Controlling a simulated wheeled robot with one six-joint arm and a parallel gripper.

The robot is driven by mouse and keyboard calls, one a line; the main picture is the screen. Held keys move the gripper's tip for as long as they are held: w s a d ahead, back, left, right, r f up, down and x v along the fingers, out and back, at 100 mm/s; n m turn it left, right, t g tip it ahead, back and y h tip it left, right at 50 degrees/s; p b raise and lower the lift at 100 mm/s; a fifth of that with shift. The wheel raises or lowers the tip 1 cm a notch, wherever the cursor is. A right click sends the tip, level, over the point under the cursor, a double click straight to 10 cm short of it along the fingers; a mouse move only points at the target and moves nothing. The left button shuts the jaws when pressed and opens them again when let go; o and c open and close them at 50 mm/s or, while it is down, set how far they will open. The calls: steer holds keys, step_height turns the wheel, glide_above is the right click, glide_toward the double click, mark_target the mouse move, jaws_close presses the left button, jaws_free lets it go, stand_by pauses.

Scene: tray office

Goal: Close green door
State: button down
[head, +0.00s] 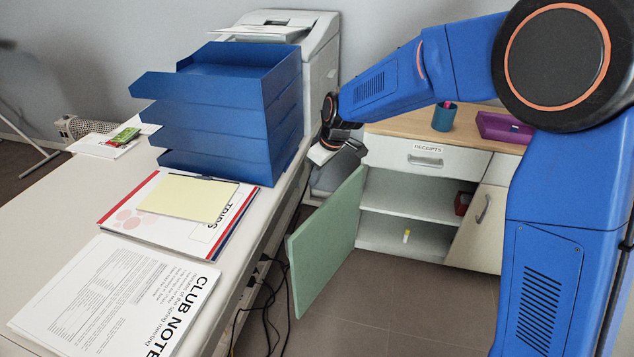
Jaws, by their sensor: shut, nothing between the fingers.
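The green door (327,240) stands wide open at the left side of the low cabinet, swung out toward me. Behind it the cabinet's compartment (405,191) is open to view, with a shelf inside. My gripper (319,187) is at the upper left of the door, close to its top edge. I cannot tell whether it touches the door. The fingers are small and partly hidden here; they are shut and hold nothing.
A desk (55,215) with a blue tray stack (215,115) and papers stands at the left, close to the door. A drawer marked RECEIPTS (395,152) is above the compartment. A yellow-capped item (406,236) stands inside. Cables (268,310) lie under the desk. Floor in front is clear.

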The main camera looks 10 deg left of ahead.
step_height(320, 180, down, 8)
steer(key=d, duration=0.1)
steer(key=shift+s+d, duration=0.15)
steer(key=shift+s, duration=0.1)
stand_by(0.4)
